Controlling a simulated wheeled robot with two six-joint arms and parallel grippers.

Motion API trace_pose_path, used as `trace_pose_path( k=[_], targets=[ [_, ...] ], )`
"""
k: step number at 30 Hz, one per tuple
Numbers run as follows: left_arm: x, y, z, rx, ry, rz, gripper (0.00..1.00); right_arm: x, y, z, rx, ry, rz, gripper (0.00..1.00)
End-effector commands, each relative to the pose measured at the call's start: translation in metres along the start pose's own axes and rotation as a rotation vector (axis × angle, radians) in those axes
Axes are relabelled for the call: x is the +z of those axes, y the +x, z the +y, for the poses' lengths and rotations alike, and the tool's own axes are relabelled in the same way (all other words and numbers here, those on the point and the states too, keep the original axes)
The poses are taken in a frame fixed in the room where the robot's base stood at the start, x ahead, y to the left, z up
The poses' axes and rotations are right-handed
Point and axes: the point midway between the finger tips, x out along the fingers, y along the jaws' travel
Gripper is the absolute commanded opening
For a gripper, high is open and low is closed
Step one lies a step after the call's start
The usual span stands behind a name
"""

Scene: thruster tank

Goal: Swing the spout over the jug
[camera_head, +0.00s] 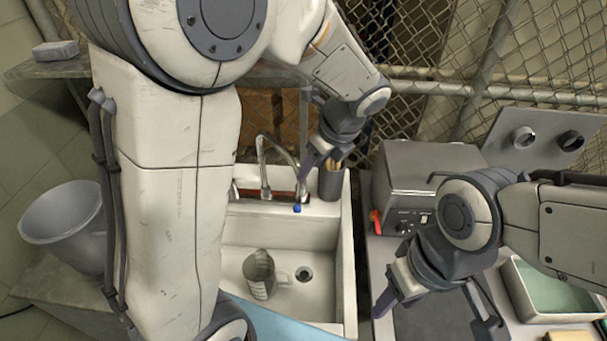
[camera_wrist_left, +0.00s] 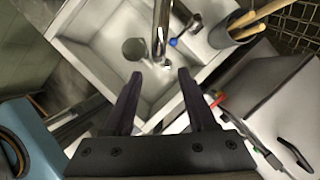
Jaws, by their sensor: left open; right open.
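The metal tap spout (camera_head: 263,165) arches at the back of the sink. Its end hangs near the sink's rear edge, behind the jug in the head view. In the left wrist view the spout (camera_wrist_left: 162,28) points down between my fingertips, just right of the jug (camera_wrist_left: 134,49). The clear jug (camera_head: 258,274) stands in the basin, left of the drain. My left gripper (camera_head: 318,163) is open above the tap, partly hidden by its wrist; its two fingers (camera_wrist_left: 160,75) straddle the view of the spout without visible contact. My right gripper (camera_head: 435,312) is open and empty over the right counter.
A blue-tipped tap handle (camera_head: 297,208) sits beside the spout. A dark pot of wooden-handled tools (camera_head: 331,183) stands right of the tap. A grey control box (camera_head: 420,180) with a red lever (camera_head: 376,222) is further right. A wire fence (camera_head: 430,40) closes the back.

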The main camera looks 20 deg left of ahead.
Motion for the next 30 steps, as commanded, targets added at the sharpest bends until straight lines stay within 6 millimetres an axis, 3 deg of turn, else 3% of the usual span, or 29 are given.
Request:
trace_pose_path(
  k=[13, 18, 27, 30],
  targets=[
    [-0.001, 0.079, 0.002, 0.005, -0.004, 0.003, 0.57, 0.0, -0.006, 0.0, 0.0, -0.001, 0.0, 0.5],
    [-0.002, 0.091, 0.002, 0.001, -0.004, 0.003, 0.57, 0.0, -0.006, 0.0, 0.0, -0.002, 0.0, 0.5],
    [-0.002, 0.093, 0.001, 0.0, -0.006, 0.004, 0.57, 0.0, -0.006, 0.0, 0.0, -0.001, 0.0, 0.5],
    [-0.002, 0.093, 0.001, 0.0, -0.006, 0.004, 0.19, 0.0, -0.006, 0.0, 0.0, -0.001, 0.0, 0.5]
  ],
)
